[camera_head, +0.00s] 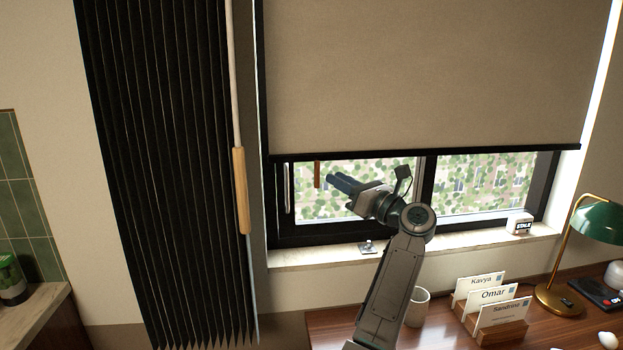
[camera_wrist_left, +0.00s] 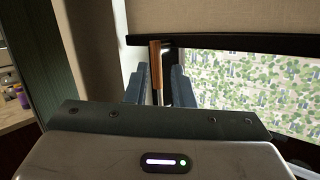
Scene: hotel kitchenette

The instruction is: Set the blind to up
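The beige roller blind (camera_head: 430,75) covers the upper part of the window, with its dark bottom bar (camera_head: 430,151) partway down. A small wooden pull (camera_head: 317,174) hangs below the bar near its left end. It also shows in the left wrist view (camera_wrist_left: 155,65), between and beyond the finger tips as seen there. My left gripper (camera_head: 332,181) points left, just right of the pull. In the left wrist view its fingers (camera_wrist_left: 158,85) are open, with a gap on both sides of the pull. My right gripper is in neither view.
A dark pleated curtain (camera_head: 160,170) hangs at left, beside a rod with a wooden handle (camera_head: 241,190). The window sill (camera_head: 310,256) runs below. A desk holds a cup (camera_head: 417,307), name cards (camera_head: 492,297) and a green lamp (camera_head: 597,222).

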